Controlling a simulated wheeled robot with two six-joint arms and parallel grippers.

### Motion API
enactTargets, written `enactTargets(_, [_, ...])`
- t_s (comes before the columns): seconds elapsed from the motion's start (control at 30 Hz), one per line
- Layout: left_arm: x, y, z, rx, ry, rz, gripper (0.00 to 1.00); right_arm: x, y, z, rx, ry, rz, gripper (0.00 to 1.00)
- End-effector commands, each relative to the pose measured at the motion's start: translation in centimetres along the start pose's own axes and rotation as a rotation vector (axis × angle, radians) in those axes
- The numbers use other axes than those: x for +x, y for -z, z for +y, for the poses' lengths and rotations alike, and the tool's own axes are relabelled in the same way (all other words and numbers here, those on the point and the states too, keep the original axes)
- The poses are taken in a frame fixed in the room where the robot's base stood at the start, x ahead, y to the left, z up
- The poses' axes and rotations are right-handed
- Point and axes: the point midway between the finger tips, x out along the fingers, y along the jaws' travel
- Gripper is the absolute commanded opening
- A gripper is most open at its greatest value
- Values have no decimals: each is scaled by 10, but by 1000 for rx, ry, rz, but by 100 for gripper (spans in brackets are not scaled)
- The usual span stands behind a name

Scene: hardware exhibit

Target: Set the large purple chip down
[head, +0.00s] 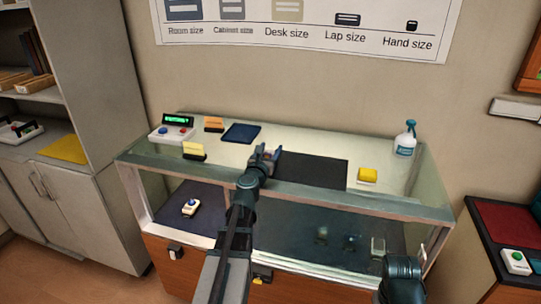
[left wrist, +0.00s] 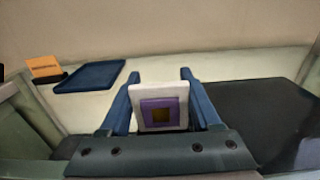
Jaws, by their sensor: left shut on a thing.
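The large purple chip (left wrist: 148,104) is a purple square with a dark gold centre on a whitish square plate. It stands upright between the two blue fingers of my left gripper (left wrist: 158,77), which is shut on it. In the head view my left gripper (head: 264,155) is over the glass display case's top, at the left edge of a black mat (head: 312,170). The chip is too small there to make out clearly. Whether it touches the case top, I cannot tell. A link of my right arm shows at the lower right; its gripper is not in view.
On the case top (head: 215,160) are a dark blue pad (head: 241,133), orange (head: 213,124) and yellow (head: 194,151) card stands, a console with a green display (head: 172,128), a yellow-topped block (head: 367,175) and a spray bottle (head: 405,140). The black mat looks bare.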

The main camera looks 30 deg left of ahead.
Motion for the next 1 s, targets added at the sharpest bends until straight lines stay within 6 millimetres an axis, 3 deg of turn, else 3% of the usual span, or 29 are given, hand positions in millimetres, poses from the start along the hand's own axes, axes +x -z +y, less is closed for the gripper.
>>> enactTargets(0.33, [0,3,0,0,0,0,5,3,0,0,0,0,0,0])
enactTargets(0.37, [0,2,0,0,0,0,68,2,0,0,0,0,0,0])
enactTargets(0.5, [0,2,0,0,0,0,93,2,0,0,0,0,0,0])
enactTargets(1.0, [-4,-2,-1,0,0,0,94,-2,0,0,0,0,0,0])
